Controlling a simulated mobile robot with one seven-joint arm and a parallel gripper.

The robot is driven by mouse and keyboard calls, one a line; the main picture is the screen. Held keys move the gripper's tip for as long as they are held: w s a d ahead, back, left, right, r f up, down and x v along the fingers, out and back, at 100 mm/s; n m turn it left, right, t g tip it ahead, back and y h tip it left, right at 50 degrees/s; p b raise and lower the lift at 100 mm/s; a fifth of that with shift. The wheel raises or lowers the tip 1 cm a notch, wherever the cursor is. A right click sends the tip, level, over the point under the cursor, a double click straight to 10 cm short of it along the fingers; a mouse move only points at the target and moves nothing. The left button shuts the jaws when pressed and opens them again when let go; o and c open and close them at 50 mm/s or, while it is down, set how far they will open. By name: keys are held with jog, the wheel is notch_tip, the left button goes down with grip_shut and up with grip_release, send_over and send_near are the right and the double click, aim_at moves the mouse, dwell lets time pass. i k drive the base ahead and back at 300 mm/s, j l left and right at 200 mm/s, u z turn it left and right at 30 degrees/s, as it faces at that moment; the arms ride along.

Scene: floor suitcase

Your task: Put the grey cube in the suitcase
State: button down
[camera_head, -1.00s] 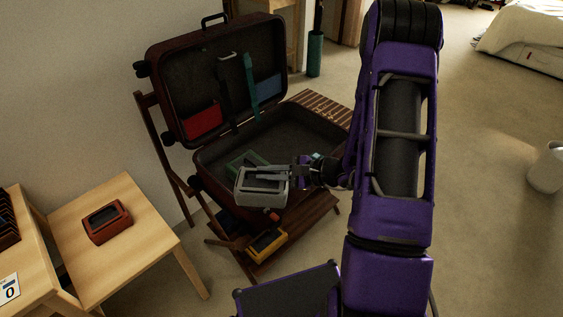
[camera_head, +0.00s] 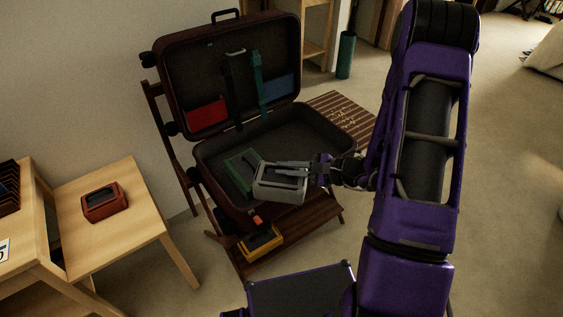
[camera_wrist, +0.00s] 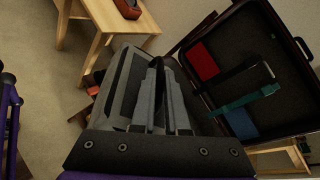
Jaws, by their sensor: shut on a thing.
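The grey cube (camera_head: 279,189) is a pale grey block with a dark recessed top. My gripper (camera_head: 290,170) is shut on it and holds it over the front edge of the open suitcase (camera_head: 318,128). In the wrist view the grey cube (camera_wrist: 127,92) lies under my gripper's fingers (camera_wrist: 165,95), and the suitcase lid (camera_wrist: 235,75) stands to the right. The dark red suitcase rests on a wooden stand with its lid raised. A green frame-like object (camera_head: 240,172) lies in the left of its base, partly hidden by the cube.
A red block (camera_head: 104,202) sits on a light wooden table (camera_head: 125,230) at left. A yellow block (camera_head: 260,241) lies on the stand's lower shelf (camera_head: 310,218). The suitcase base's right side is clear. A striped surface (camera_head: 345,110) lies behind it.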

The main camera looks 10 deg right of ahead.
aim_at(301, 142)
jog(key=i+l+u, duration=0.2)
jog(key=l, duration=0.95)
jog(key=i+l+u, duration=0.2)
jog(key=l, duration=0.95)
jog(key=l+u, duration=0.2)
jog(key=l, duration=1)
jog(key=i+l+u, duration=0.1)
jog(key=l, duration=0.25)
jog(key=i+l, duration=0.1)
jog(key=l, duration=0.25)
jog(key=i+l+u, duration=0.25)
jog(key=i+l, duration=0.5)
